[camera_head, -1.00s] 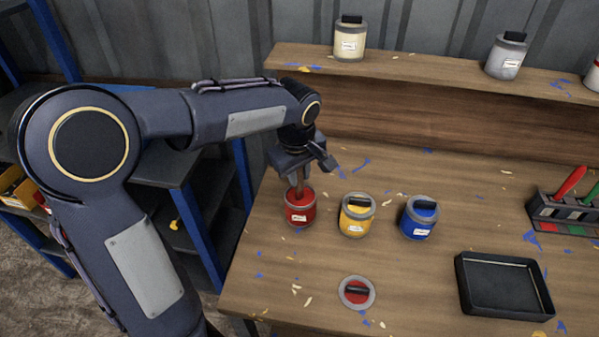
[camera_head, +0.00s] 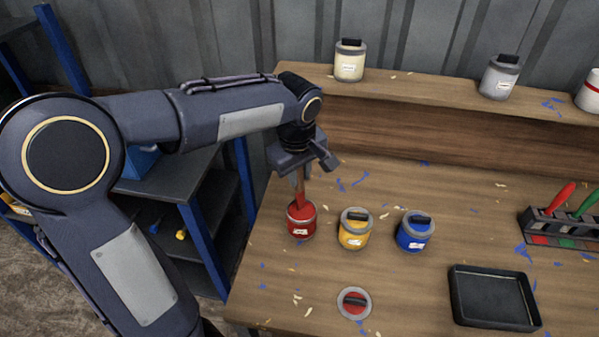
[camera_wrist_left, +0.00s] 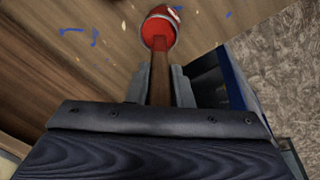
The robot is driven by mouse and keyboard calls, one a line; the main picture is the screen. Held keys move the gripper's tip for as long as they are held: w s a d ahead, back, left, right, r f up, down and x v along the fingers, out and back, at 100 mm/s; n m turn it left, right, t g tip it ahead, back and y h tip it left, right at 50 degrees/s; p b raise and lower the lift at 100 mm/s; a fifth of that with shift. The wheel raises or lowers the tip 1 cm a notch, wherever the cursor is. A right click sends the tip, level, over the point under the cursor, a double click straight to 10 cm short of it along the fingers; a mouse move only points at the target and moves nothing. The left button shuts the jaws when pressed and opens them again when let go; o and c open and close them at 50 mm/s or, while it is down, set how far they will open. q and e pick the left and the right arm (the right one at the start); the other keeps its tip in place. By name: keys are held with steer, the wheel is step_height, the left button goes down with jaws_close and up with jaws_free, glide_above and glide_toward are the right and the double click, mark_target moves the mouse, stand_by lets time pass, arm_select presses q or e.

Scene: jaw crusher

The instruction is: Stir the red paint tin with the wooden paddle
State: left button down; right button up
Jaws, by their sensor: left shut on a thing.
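The red paint tin (camera_head: 301,224) stands open on the bench, left of the other tins. My left gripper (camera_head: 299,170) is above it, shut on the wooden paddle (camera_head: 298,183), which points down. The paddle's lower part is coated red and reaches the tin's mouth; I cannot tell how far its tip sits inside. In the left wrist view the paddle (camera_wrist_left: 160,82) runs between the fingers (camera_wrist_left: 161,88) to the red tin (camera_wrist_left: 159,30). The red lid (camera_head: 353,303) lies on the bench in front. My right gripper is out of view.
A yellow tin (camera_head: 354,231) and a blue tin (camera_head: 414,232), both lidded, stand right of the red one. A black tray (camera_head: 457,312) and a rack (camera_head: 540,229) with coloured-handled tools are further right. More tins stand on the raised shelf (camera_head: 425,95) behind.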

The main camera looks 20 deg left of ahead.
arm_select(q)
steer(key=shift+r, duration=0.1)
stand_by(0.5)
step_height(320, 180, up, 5)
steer(key=p, duration=0.4)
stand_by(0.5)
